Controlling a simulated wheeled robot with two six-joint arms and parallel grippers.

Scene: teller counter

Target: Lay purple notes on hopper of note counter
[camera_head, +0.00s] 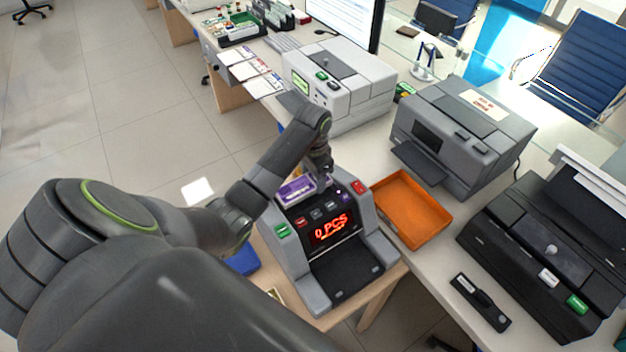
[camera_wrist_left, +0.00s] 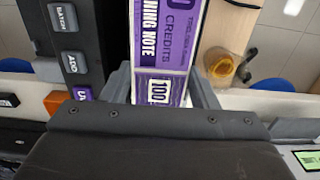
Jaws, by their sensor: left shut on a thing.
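The note counter (camera_head: 293,258) is a grey machine with a red "0 PCS" display. The purple notes (camera_head: 297,189) are at its top rear, by the hopper. My left gripper (camera_head: 318,178) is above the back of the counter. In the left wrist view the purple and white notes (camera_wrist_left: 162,45) lie between its two fingers, and the gripper (camera_wrist_left: 163,88) is shut on them. The counter's key panel (camera_wrist_left: 66,45) is beside the notes there. I cannot tell whether the notes touch the hopper, which is mostly hidden. My right gripper is not in view.
An orange tray (camera_head: 408,212) stands right of the counter. A grey printer (camera_head: 460,130), a black machine (camera_head: 545,250) and a pale machine (camera_head: 345,85) stand on the desks. A black handheld device (camera_head: 481,302) lies in front.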

